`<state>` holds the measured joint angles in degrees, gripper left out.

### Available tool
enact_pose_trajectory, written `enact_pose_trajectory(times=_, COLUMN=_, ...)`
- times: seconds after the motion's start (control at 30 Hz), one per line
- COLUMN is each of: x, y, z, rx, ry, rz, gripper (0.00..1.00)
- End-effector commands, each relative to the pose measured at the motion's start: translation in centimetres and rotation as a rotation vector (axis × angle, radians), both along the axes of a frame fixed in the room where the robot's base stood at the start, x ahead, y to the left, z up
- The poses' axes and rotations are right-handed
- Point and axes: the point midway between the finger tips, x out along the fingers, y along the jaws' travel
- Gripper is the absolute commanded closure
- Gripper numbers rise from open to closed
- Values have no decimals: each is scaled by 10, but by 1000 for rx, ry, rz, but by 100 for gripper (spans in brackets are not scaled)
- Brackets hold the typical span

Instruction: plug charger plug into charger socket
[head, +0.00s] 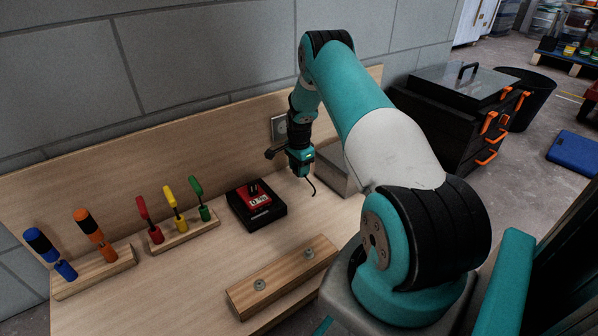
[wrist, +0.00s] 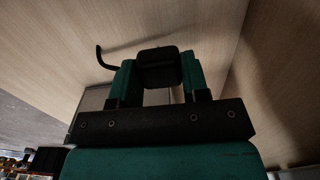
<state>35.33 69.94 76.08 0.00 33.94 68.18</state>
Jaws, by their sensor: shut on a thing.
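The charger plug (wrist: 158,67) is a dark block between the two teal fingers of my gripper (wrist: 157,80) in the wrist view. Its black cable (wrist: 101,58) curls out to the left. In the head view my gripper (head: 301,171) hangs above the bench in front of the backboard, with the cable (head: 313,187) dangling below it. The plug body is hard to make out there. The charger socket (head: 278,128) is a pale wall plate on the backboard, partly hidden behind my arm. The plug's prongs do not show, and I cannot tell its exact gap to the socket.
A black and red device (head: 257,205) sits on the bench left of my gripper. Wooden racks with coloured-handled tools (head: 95,272) stand farther left. A batten with two round fittings (head: 283,277) lies in front. A grey box (head: 337,170) is right of the gripper.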

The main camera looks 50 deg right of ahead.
Motion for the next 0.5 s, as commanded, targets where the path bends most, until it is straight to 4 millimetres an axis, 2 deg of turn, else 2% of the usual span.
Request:
enact_pose_trajectory(times=0.03, x=1, y=0, z=24, rx=-2, ry=-3, rz=0, gripper=79)
enact_pose_trajectory(times=0.2, x=1, y=0, z=77, rx=-1, ry=-2, rz=0, gripper=79)
enact_pose_trajectory(times=0.4, x=0, y=0, z=126, rx=0, ry=-1, rz=0, gripper=79)
enact_pose_trajectory(times=0.5, x=0, y=0, z=143, rx=0, ry=-1, rz=0, gripper=79)
